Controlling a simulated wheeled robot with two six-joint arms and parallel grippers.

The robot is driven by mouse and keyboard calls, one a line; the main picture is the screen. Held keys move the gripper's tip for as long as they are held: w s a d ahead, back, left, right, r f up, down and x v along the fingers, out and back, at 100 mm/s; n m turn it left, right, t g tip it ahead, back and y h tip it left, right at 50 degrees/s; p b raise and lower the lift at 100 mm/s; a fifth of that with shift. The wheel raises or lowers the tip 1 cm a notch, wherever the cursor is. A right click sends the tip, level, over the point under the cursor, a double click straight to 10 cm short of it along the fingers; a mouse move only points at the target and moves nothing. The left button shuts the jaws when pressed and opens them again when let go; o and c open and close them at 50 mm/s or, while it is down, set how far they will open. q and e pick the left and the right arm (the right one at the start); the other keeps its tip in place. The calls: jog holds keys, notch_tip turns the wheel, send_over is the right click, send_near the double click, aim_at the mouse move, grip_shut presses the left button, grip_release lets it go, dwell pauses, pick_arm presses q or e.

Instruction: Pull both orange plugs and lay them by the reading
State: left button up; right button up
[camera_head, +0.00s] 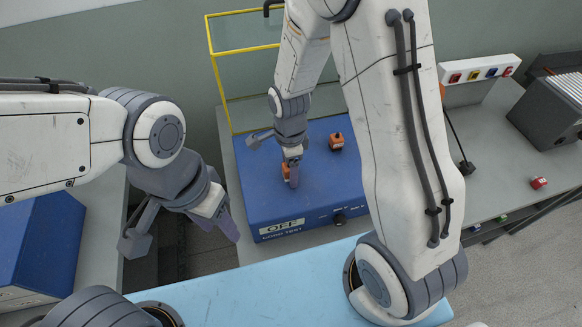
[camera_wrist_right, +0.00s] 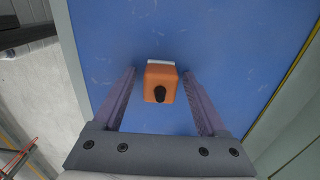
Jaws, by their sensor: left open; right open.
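A blue cord test box (camera_head: 262,208) has an OFF reading (camera_head: 282,227) on its front edge. One orange plug (camera_head: 337,141) with a dark top stands on the box's top. A second orange plug (camera_head: 286,172) is partly hidden by my right gripper (camera_head: 293,177). In the right wrist view, an orange plug (camera_wrist_right: 160,80) with a black knob or cord end sits between the two open fingers, with a gap on each side. My left gripper (camera_head: 229,224) is open and empty, left of the box and apart from both plugs.
A yellow rail frame (camera_head: 215,70) stands behind the box. The box top near the reading is clear.

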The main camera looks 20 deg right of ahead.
dwell(0.3)
grip_shut()
jog(key=shift+r, duration=0.1)
jog(key=shift+r+p, duration=2.9)
jog(key=shift+r, duration=0.05)
jog(key=shift+s+d, duration=0.1)
